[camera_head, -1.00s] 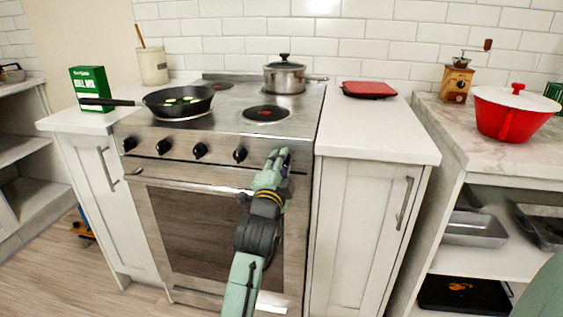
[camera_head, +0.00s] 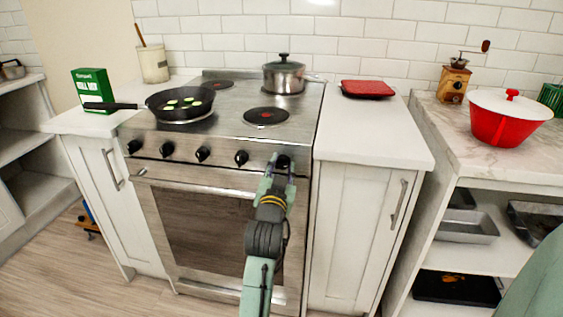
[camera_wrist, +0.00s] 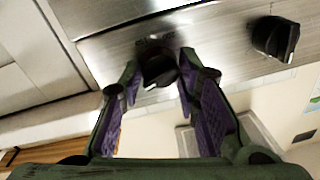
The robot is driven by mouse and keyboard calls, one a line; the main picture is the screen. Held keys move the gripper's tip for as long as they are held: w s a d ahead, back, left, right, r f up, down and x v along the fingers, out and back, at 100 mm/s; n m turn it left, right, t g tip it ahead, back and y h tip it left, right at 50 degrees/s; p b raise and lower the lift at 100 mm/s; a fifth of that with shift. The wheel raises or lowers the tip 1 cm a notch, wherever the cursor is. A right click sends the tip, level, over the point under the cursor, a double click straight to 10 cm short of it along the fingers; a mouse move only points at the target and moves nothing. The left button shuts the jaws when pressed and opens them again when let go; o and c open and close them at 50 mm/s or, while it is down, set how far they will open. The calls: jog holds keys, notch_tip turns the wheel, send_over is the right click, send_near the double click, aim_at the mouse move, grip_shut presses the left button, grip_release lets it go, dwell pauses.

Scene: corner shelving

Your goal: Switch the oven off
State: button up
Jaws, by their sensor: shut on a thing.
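The steel oven (camera_head: 215,225) stands in the middle of the head view, its door closed. A row of black knobs runs along its front panel. The rightmost knob (camera_head: 283,161) is between the fingertips of my gripper (camera_head: 281,168). In the wrist view the same knob (camera_wrist: 159,70) sits between the two purple-padded fingers of my gripper (camera_wrist: 160,78), which is shut on it. The fingers partly cover the knob's sides. A neighbouring knob (camera_wrist: 275,38) is free at the right of the wrist view. I cannot tell the knob's marked setting.
The oven door handle (camera_head: 195,186) runs below the knobs. White cabinets flank the oven. A red pot (camera_head: 505,125) stands on the right counter.

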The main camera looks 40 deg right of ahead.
jog(key=n+p, duration=0.2)
jog(key=n, duration=0.1)
jog(key=n+p, duration=0.2)
jog(key=n, duration=0.2)
jog(key=shift+r+y+p, duration=0.2)
jog(key=shift+y+p, duration=0.1)
jog(key=shift+p, duration=0.1)
jog(key=n+p, duration=0.2)
jog(key=n, duration=0.2)
jog(key=shift+n+p, duration=1.05)
jog(key=shift+n, duration=0.55)
jog(key=o, duration=1.2)
jog(key=shift+f, duration=0.1)
jog(key=shift+c, duration=0.2)
jog(key=shift+a, duration=0.15)
